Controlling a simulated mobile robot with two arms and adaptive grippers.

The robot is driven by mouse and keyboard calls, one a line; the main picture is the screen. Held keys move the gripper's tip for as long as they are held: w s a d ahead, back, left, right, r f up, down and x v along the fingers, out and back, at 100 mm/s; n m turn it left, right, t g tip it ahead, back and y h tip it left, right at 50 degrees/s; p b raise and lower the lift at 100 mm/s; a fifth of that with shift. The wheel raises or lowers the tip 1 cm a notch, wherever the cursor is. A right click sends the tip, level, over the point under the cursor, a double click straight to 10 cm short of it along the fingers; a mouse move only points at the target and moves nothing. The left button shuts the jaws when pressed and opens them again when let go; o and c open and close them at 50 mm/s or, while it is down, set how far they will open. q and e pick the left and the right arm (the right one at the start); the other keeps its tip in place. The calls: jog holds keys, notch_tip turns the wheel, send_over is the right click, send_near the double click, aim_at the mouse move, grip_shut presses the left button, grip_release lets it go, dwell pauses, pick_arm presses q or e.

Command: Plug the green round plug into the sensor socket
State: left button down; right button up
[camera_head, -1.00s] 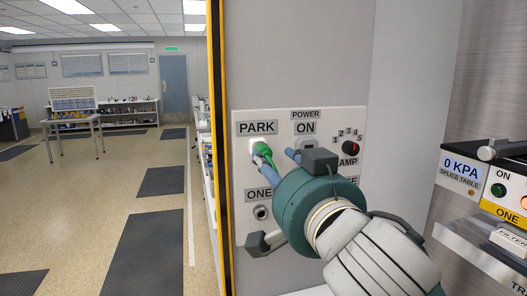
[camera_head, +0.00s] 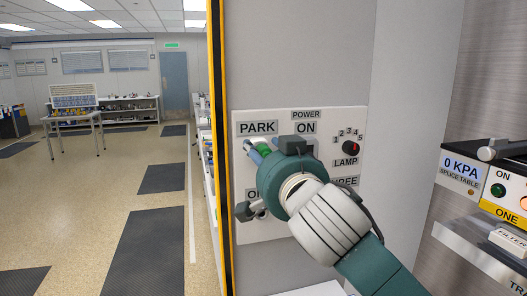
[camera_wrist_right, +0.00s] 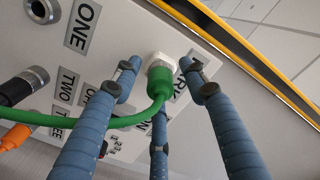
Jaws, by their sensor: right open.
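The green round plug (camera_head: 264,147) is at the white PARK socket (camera_head: 248,144) on the pale panel (camera_head: 336,125). In the right wrist view, the plug (camera_wrist_right: 160,82) sits at the white socket (camera_wrist_right: 158,60), and its green cable (camera_wrist_right: 95,122) curves off to the left. My right gripper (camera_wrist_right: 160,66) is open, with its blue fingers spread around the plug, one on each side and one behind. In the head view, the gripper (camera_head: 254,152) covers much of the panel's lower part. The ONE socket (camera_wrist_right: 42,10) looks empty. My left gripper is out of view.
In the wrist view, a black plug (camera_wrist_right: 22,85) is near label TWO and an orange one (camera_wrist_right: 17,136) near THREE. A red-marked LAMP knob (camera_head: 351,148) is right of the gripper. A yellow edge strip (camera_head: 219,150) borders the cabinet on the left.

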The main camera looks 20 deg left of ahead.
jog(key=shift+c, duration=0.3)
grip_shut()
jog(key=shift+s, duration=0.15)
jog(key=shift+s+d, duration=0.2)
jog(key=shift+d, duration=0.05)
jog(key=shift+s+d, duration=0.15)
jog(key=shift+s, duration=0.1)
jog(key=shift+v, duration=1.15)
